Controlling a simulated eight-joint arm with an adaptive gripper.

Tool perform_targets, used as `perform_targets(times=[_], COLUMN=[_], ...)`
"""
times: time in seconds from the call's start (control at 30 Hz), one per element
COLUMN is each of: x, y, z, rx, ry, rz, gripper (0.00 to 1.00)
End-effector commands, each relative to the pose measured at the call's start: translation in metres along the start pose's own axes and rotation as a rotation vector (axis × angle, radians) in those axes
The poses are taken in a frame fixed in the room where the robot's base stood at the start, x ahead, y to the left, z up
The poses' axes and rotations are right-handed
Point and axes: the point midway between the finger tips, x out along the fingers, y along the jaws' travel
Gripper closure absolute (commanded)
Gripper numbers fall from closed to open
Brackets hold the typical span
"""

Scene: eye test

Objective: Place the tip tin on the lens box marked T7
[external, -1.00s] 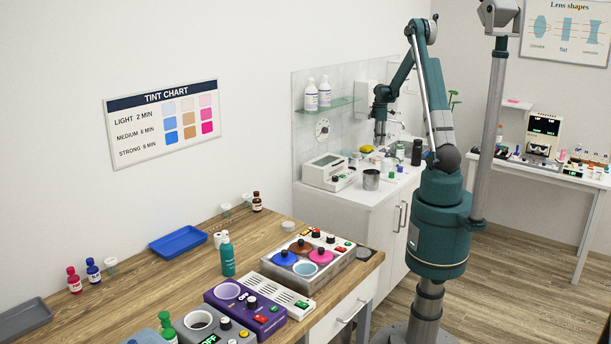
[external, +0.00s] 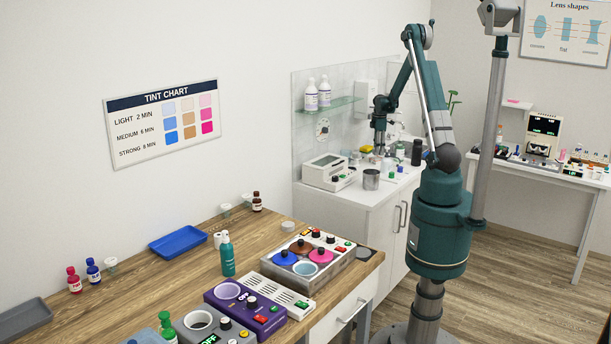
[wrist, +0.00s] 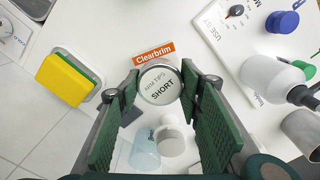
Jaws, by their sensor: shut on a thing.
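The tip tin (wrist: 160,84), a round tin with a white lid reading "NOSE TIPS SHORT", is between my gripper's green fingers in the wrist view. My gripper (wrist: 160,95) is shut on it. In the external view my gripper (external: 379,149) is over the white counter by the wall; the tin is too small to make out there. A box with an orange "Clearbrim" label (wrist: 153,51) shows just beyond the tin; I cannot tell whether they touch. I can read no T7 mark in any view.
In the wrist view, a yellow sponge (wrist: 62,80) lies in a tray at left. A white bottle (wrist: 270,78) and metal cup (wrist: 302,132) stand at right.

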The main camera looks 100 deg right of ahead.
Motion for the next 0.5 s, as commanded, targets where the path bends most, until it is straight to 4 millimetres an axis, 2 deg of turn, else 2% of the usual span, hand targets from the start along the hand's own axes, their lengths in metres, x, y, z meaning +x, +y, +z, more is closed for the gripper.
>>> perform_targets(times=[0.2, 0.5], x=[0.021, 0.025], y=[0.0, 0.0], z=[0.0, 0.0], rx=[0.0, 0.0], ry=[0.0, 0.0], rz=[0.0, 0.0], gripper=[0.76, 0.76])
